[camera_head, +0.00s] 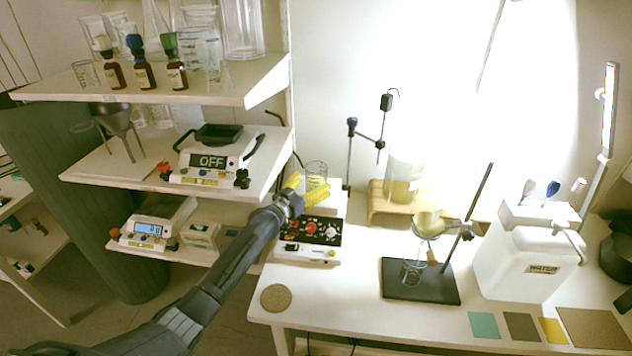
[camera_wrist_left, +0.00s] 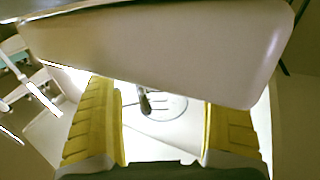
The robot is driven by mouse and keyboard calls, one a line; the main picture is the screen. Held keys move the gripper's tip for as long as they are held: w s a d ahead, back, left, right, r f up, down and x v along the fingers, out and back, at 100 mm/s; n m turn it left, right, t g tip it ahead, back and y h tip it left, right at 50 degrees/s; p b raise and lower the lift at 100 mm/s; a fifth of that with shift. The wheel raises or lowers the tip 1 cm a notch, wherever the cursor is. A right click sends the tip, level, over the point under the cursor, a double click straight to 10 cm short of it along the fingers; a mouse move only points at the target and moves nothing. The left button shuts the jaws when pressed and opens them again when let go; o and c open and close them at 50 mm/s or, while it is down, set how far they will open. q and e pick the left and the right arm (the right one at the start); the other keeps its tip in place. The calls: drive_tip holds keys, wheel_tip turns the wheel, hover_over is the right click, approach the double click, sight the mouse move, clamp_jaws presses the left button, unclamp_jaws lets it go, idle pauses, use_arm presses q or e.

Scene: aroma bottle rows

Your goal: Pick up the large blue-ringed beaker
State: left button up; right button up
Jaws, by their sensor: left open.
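I cannot clearly make out a blue ring on any beaker. A clear glass beaker (camera_head: 316,169) stands behind my left gripper (camera_head: 308,190) in the head view, at the back of the hot plate (camera_head: 310,250). The gripper's yellow fingers are open and partly hide this beaker. In the left wrist view, the open fingers (camera_wrist_left: 163,120) frame a round, clear outline (camera_wrist_left: 172,108) with a dark stem-like part in it; I cannot tell what it is. Another large glass beaker (camera_head: 405,172) with yellowish contents stands on a wooden stand (camera_head: 376,205). My right gripper is not in view.
Shelves (camera_head: 262,84) with glassware and dark bottles stand close to the left. A pale slab (camera_wrist_left: 170,50) fills the top of the left wrist view. A ring stand (camera_head: 420,281) and a white water container (camera_head: 520,262) stand to the right. The front table has free room.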

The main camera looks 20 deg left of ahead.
use_arm(q)
drive_tip(key=shift+x, duration=0.85)
drive_tip(key=shift+c, duration=0.2)
drive_tip(key=c, duration=1.3)
drive_tip(key=shift+c, duration=0.6)
drive_tip(key=shift+r, duration=0.25)
